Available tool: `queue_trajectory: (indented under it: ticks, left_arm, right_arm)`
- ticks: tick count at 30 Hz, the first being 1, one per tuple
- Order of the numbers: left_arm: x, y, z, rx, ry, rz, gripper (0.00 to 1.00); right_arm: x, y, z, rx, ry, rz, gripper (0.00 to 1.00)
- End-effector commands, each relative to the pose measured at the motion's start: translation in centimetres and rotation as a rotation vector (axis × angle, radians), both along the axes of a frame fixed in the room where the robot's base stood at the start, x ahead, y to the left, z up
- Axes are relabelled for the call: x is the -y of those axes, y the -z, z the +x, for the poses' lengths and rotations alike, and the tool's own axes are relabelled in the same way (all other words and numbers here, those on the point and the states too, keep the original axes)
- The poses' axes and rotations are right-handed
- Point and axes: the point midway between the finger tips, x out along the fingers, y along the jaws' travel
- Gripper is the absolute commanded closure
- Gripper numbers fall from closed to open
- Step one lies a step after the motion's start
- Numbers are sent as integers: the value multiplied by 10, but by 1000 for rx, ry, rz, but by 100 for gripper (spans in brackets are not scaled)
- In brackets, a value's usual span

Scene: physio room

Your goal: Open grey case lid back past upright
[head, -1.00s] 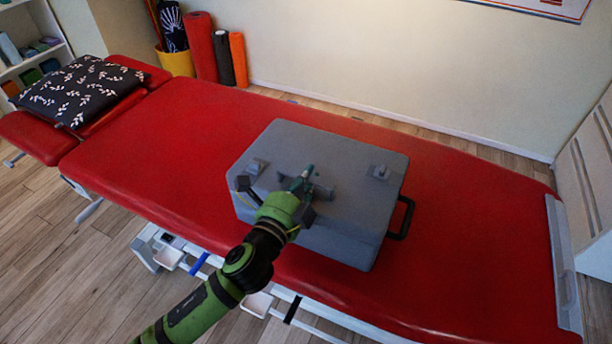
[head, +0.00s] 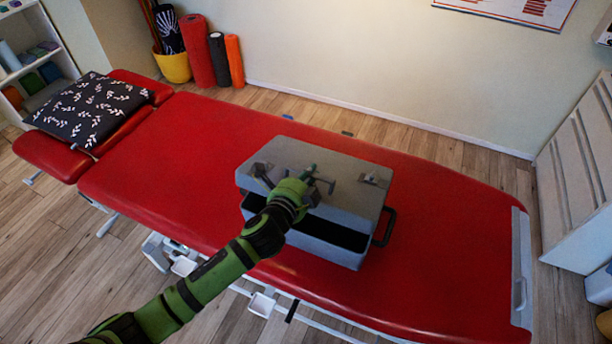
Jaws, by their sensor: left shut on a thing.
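The grey case (head: 330,246) lies on the red treatment table. Its lid (head: 345,170) is partly raised, and a dark gap shows along the front between lid and base. The lid is tilted up at the near side and is well short of upright. My left gripper (head: 312,182) is over the lid's near middle, shut on what looks like the lid's handle; its fingertips are partly hidden by the wrist. A latch (head: 375,180) shows on the right of the lid. The inside of the case is too dark to make out. My right gripper is not in view.
The red table (head: 180,165) has free room left and right of the case. A patterned black pillow (head: 88,108) lies at its left end. Rolled mats (head: 197,52) and a yellow pot (head: 173,66) stand by the wall behind.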

Motion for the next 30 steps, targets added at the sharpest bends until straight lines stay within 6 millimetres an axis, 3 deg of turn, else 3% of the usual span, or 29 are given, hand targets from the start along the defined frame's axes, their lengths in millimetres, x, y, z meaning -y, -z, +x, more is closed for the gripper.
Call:
queue_trajectory:
  ticks: [1,7,15,30]
  left_arm:
    - [3,-16,7,16,4,-5,100]
    - [9,-30,22,18,5,-7,100]
    - [12,-35,32,19,6,-7,100]
    - [12,-35,32,18,6,-7,100]
  right_arm:
    - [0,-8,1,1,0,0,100]
    - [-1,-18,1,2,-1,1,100]
    - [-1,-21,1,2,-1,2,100]
    - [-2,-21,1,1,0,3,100]
